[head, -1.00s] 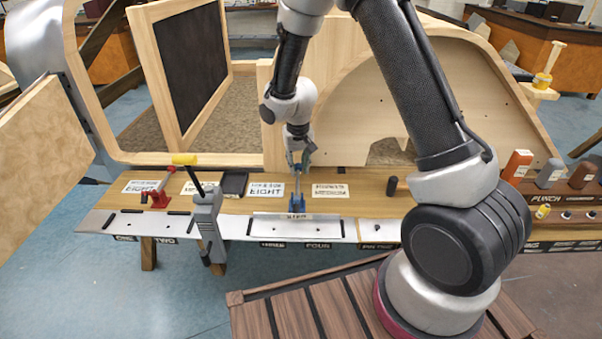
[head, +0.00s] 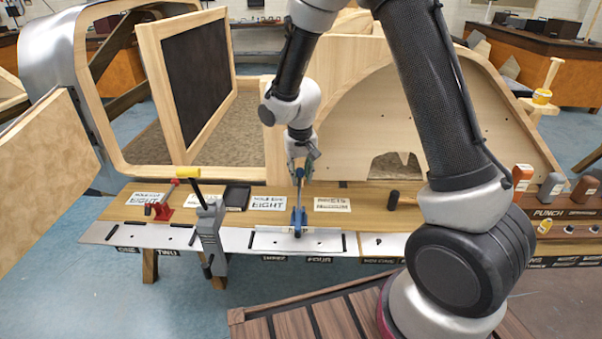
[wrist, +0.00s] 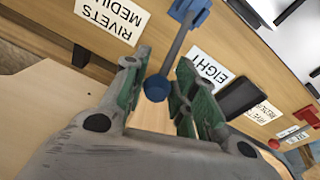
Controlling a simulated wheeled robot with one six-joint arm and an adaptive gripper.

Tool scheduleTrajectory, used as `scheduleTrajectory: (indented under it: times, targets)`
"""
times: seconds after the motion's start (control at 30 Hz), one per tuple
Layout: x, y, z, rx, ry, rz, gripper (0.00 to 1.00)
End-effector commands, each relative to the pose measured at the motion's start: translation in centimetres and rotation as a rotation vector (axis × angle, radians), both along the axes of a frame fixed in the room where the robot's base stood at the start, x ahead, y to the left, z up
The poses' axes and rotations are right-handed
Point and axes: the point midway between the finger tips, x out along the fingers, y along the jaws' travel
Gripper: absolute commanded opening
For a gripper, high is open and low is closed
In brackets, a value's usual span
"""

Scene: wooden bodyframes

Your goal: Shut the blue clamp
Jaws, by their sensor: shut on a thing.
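The blue clamp (head: 298,216) stands on the front edge of the wooden bench, on the metal strip. Its lever points up toward my gripper (head: 301,158). In the wrist view the clamp's blue body (wrist: 190,10) is at the top, and its grey lever runs down to a round blue knob (wrist: 156,88). The knob is between the green-padded fingertips of my gripper (wrist: 158,90), which is shut on the lever end. The exact contact on the pads is partly hidden.
A red clamp (head: 163,207) and a grey clamp with a yellow handle (head: 210,232) stand to the left. Paper labels and a dark box (head: 236,196) lie on the bench (head: 375,215). A black cylinder (head: 393,200) stands right. A wooden bodyframe (head: 350,140) rises behind.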

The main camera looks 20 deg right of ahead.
Motion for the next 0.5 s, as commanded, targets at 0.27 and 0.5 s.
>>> scheduleTrajectory:
  times: [0.27,0.5]
  targets:
    - [-0.12,0.34,0.01,0.002,-0.001,0.004,0.0]
    - [0.0,0.39,0.07,0.003,-0.005,0.006,0.36]
